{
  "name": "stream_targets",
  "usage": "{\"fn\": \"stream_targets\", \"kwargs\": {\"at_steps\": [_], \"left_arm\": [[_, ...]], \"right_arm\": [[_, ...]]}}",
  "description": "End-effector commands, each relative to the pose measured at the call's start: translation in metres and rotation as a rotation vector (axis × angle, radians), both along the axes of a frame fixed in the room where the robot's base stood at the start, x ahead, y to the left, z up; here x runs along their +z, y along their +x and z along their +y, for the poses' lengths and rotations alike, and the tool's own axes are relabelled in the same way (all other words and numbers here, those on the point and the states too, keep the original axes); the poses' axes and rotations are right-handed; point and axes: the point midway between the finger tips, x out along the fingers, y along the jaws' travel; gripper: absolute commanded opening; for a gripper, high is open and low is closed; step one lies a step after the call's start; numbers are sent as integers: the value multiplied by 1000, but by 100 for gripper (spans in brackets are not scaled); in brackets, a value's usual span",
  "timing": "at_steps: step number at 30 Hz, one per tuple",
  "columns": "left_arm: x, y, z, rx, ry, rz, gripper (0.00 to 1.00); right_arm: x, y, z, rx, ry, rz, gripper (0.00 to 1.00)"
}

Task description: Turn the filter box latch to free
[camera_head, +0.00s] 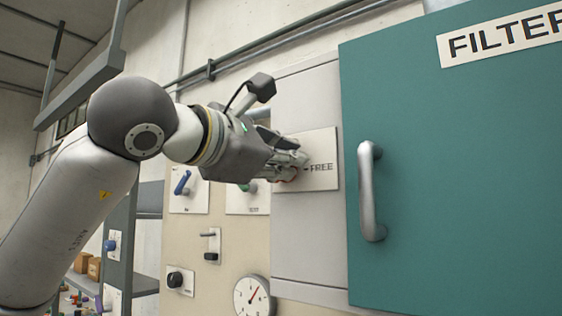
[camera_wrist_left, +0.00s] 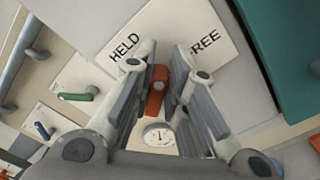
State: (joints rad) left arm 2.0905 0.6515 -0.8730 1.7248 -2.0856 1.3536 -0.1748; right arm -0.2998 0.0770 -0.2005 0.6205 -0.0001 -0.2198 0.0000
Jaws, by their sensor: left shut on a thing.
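The filter box latch shows in the left wrist view as an orange-red handle (camera_wrist_left: 157,91) in front of a white plate (camera_wrist_left: 168,35) marked HELD and FREE. In that view the handle lies between the two words, along the fingers. My left gripper (camera_wrist_left: 158,92) has its fingers on both sides of the handle and is shut on it. In the head view the left gripper (camera_head: 292,164) is at the plate (camera_head: 322,173), just left of the word FREE, and hides most of the latch and the word HELD. My right gripper is not in view.
The teal filter box door (camera_head: 450,180) with a metal handle (camera_head: 369,190) stands right of the plate. A blue-handled switch (camera_head: 182,183), a black knob (camera_head: 176,280) and a dial gauge (camera_head: 252,297) are on the panel below left. A shelf unit (camera_head: 147,284) is farther left.

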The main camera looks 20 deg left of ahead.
Motion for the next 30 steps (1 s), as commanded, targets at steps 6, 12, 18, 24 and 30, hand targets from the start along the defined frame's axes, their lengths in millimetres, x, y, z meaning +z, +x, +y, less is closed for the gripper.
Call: {"fn": "stream_targets", "kwargs": {"at_steps": [6,12,18,24,30], "left_arm": [[-4,-1,-3,-2,194,-72,0],[-8,-2,-4,-2,358,-131,0],[-11,-2,-5,-2,489,-178,0],[-13,-2,-5,-3,575,-208,0],[-14,-2,-5,-3,619,-224,0]], "right_arm": [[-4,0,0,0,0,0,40],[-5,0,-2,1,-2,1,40],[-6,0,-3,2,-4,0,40],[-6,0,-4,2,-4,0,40],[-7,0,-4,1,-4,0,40]]}}
